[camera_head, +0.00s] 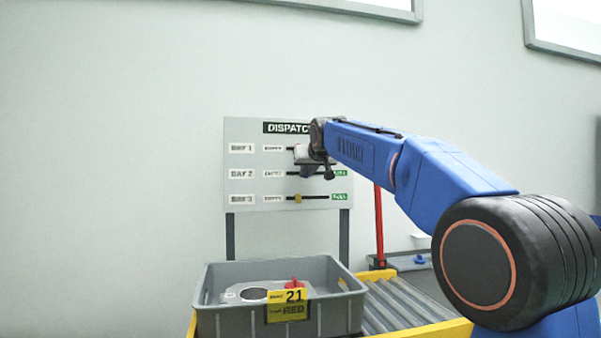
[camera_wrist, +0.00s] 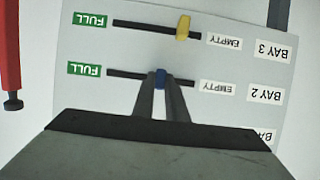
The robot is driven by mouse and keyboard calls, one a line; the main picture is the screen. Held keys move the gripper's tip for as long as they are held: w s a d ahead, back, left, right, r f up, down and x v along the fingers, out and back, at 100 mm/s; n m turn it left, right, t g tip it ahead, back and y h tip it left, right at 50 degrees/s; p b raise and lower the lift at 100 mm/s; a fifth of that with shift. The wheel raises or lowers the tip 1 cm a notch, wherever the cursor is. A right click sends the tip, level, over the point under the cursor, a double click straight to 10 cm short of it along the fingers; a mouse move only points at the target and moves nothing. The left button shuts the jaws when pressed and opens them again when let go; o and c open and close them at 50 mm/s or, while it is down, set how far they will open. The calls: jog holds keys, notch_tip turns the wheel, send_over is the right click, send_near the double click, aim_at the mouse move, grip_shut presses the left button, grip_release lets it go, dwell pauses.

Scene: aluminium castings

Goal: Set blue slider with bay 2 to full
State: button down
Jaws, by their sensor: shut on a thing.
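The dispatch board (camera_head: 240,190) stands upright with three labelled bay rows. In the wrist view, which shows the board upside down, the blue slider (camera_wrist: 160,78) sits on the bay 2 slot (camera_wrist: 125,75). It is a little past the slot's middle on the EMPTY side, away from the green FULL label (camera_wrist: 84,70). My gripper (camera_wrist: 160,84) is shut on the blue slider, one finger on each side. In the head view my gripper (camera_head: 307,168) is at the board and hides the blue slider and part of the row.
The yellow slider (camera_wrist: 183,27) of bay 3 is near its EMPTY end, close to my fingers' row; it also shows in the head view (camera_head: 298,198). A grey crate (camera_head: 222,322) stands below on a roller conveyor (camera_head: 400,308). A red post (camera_head: 379,225) rises right of the board.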

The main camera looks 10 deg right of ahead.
jog(key=shift+d, duration=2.35)
jog(key=c, duration=1.8)
grip_release()
jog(key=shift+d, duration=0.2)
jog(key=shift+o, duration=0.2)
jog(key=v, duration=1.7)
jog(key=shift+s, duration=0.15)
jog(key=shift+r, duration=0.1)
jog(key=s+f+g, duration=0.3)
jog(key=s+f, duration=1)
jog(key=f, duration=0.5)
jog(key=s+f+g, duration=0.3)
jog(key=s+f, duration=1.1)
jog(key=f, duration=0.4)
jog(key=s+f+g, duration=0.2)
jog(key=s+f, duration=1.1)
jog(key=f, duration=0.5)
jog(key=shift+s+a+f+g, duration=0.3)
jog(key=shift+a+g, duration=0.05)
jog(key=shift+g, duration=0.05)
